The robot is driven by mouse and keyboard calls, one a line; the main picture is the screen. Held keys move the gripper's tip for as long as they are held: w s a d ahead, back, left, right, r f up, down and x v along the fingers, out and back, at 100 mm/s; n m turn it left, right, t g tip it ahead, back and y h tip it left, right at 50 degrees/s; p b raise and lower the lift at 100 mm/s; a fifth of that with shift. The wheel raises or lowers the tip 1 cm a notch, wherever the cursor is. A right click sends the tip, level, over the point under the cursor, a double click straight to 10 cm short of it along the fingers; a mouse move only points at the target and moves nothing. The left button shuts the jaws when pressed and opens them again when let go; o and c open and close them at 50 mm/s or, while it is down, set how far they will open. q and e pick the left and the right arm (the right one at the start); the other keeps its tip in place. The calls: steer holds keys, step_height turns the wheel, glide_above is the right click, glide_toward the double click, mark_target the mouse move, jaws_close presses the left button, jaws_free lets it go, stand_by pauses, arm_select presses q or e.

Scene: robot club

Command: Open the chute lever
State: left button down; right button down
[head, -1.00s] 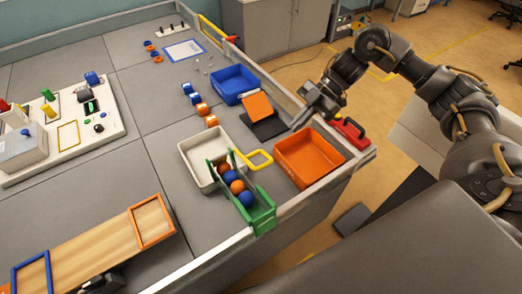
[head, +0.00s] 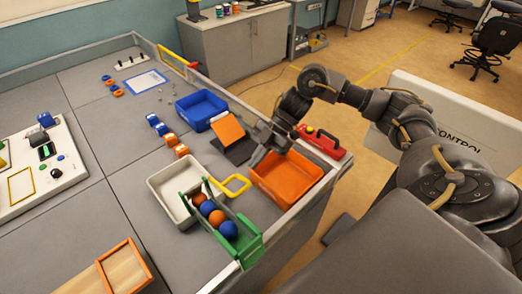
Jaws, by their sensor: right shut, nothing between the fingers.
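The green chute (head: 247,248) stands at the front right of the table and holds a row of blue and orange balls (head: 217,217). A yellow loop handle (head: 236,184), which looks like the chute lever, sticks out beside the chute's upper end. My right gripper (head: 257,159) points down over the back left edge of the orange tray. It is shut and empty, behind and to the right of the yellow loop, and appears apart from it. My left gripper is not in view.
The orange tray (head: 314,178) lies right of the loop, a white tray (head: 156,184) left of it. A dark stand with an orange plate (head: 227,128), a blue tray (head: 183,109) and a red clamp-like piece (head: 334,152) are nearby.

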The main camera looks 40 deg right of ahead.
mark_target(239, 191)
steer(key=p+x, duration=0.1)
steer(key=x, duration=0.4)
steer(key=shift+s+a, duration=0.1)
steer(key=shift+a, duration=0.1)
step_height(239, 191, down, 3)
steer(key=shift+d+f+p, duration=0.15)
steer(key=shift+p, duration=0.25)
steer(key=shift+w+f, duration=0.25)
steer(key=shift+f, duration=0.15)
